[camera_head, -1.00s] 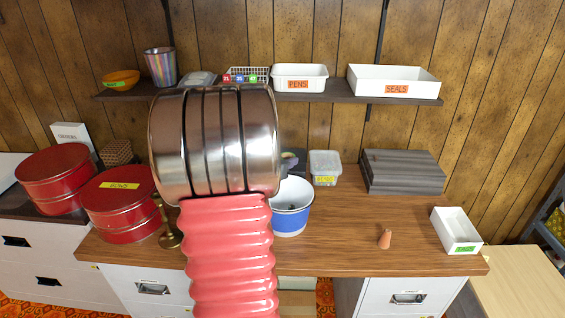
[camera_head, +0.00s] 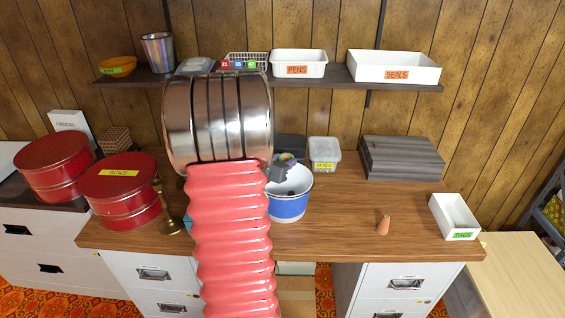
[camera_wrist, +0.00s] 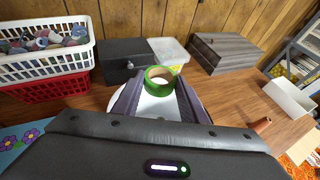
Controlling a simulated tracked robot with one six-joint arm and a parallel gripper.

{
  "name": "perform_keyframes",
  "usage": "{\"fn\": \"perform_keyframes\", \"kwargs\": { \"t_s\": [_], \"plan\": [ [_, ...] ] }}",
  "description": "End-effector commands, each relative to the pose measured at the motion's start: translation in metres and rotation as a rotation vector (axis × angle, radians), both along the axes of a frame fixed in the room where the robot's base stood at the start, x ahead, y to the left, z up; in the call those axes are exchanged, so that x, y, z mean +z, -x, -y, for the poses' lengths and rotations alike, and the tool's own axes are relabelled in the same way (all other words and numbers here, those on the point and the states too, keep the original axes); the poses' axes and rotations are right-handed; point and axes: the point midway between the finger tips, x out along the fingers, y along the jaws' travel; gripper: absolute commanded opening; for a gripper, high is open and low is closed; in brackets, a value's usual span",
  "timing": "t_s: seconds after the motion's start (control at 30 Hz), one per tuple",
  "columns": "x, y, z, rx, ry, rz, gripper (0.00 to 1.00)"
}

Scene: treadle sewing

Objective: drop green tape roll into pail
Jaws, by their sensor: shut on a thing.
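The green tape roll (camera_wrist: 158,90) is between the two fingers of my gripper (camera_wrist: 160,82) in the wrist view, its open ring facing the camera. The pail (camera_head: 289,208), white with a blue band, stands on the wooden desk. In the wrist view the pail's white inside (camera_wrist: 150,107) shows below the roll and between the fingers. In the head view my gripper (camera_head: 284,168) is at the pail's rear rim, partly hidden by my arm; the roll is barely visible there. I cannot tell how high it is above the rim.
A dark box (camera_wrist: 125,58), a lidded clear tub (camera_head: 324,153) and a grey wooden box (camera_head: 402,160) stand behind the pail. A brass candlestick (camera_head: 168,215) and red tins (camera_head: 122,195) are left. The desk right of the pail is mostly clear.

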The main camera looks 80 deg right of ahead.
Motion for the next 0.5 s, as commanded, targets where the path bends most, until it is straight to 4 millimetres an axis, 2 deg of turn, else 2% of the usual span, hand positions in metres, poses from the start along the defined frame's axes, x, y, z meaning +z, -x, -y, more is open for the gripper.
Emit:
{"fn": "perform_keyframes", "kwargs": {
  "t_s": [0.07,0.1,0.37,0.5],
  "plan": [
    [0.0000,-0.0001,-0.0001,0.000,0.000,0.000,0.18],
    [0.0000,-0.0002,0.0000,0.000,0.000,0.000,0.41],
    [0.0000,-0.0003,0.0000,0.000,0.000,0.000,0.59],
    [0.0002,-0.0004,-0.0001,0.001,0.000,0.000,0.60]
  ]
}}
